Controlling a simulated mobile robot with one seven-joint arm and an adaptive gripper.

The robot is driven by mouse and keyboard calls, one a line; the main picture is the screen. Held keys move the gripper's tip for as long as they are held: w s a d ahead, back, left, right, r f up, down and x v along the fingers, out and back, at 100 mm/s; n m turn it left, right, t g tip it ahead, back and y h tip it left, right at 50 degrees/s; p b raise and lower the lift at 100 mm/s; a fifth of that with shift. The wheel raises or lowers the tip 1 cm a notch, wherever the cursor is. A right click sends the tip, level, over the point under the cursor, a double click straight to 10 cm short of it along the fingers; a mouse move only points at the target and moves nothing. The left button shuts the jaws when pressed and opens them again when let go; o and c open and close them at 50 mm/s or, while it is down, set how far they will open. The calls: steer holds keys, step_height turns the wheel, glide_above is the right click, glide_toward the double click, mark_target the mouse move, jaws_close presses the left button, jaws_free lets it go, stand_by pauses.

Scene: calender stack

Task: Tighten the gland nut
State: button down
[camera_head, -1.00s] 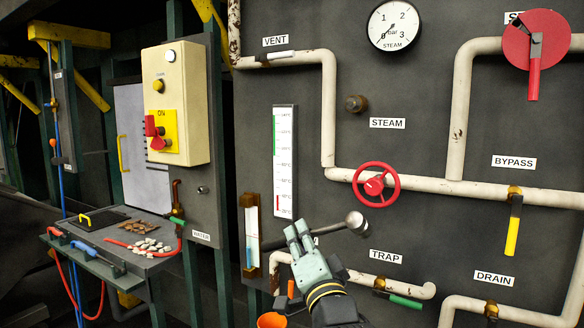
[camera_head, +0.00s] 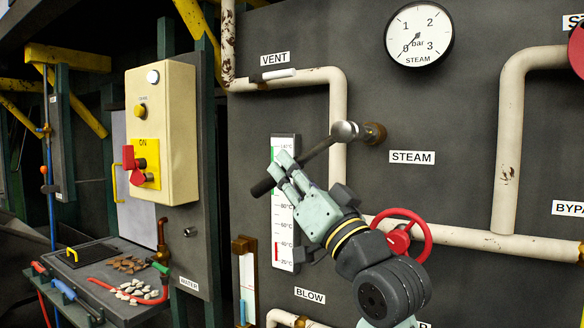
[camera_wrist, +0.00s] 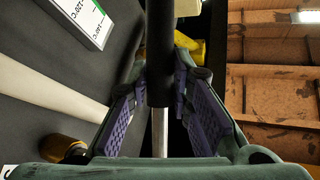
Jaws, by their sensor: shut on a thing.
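My gripper (camera_head: 287,174) is shut on a hand tool with a black handle (camera_head: 263,187) and a rounded steel head (camera_head: 345,131). The tool slants up to the right, its head just left of a brown brass fitting (camera_head: 375,133) above the STEAM label, which looks like the gland nut. I cannot tell whether head and fitting touch. In the wrist view the black handle (camera_wrist: 160,55) and steel shaft run between the purple-padded fingers (camera_wrist: 160,105). The brass fitting (camera_wrist: 62,149) is at lower left there. The tool's head is out of that view.
A red handwheel (camera_head: 400,240) sits on the pipe (camera_head: 470,238) right behind my wrist. A vertical pipe (camera_head: 338,100) runs behind the tool. The thermometer strip (camera_head: 284,240) is partly covered by my gripper. A pressure gauge (camera_head: 419,34) hangs above.

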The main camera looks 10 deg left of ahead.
steer(key=shift+s+d+n+g, duration=0.2)
steer(key=shift+d+n+g, duration=0.1)
steer(key=shift+d, duration=0.1)
steer(key=w+d+f+n+g+h+p, duration=0.2)
steer(key=d+f+n+g+h+p, duration=0.1)
steer(key=p, duration=0.5)
steer(key=shift+d+f+g+h, duration=0.7)
steer(key=shift+d+g+h, duration=0.3)
steer(key=shift+d, duration=0.8)
steer(key=c, duration=2)
jaws_free()
jaws_close()
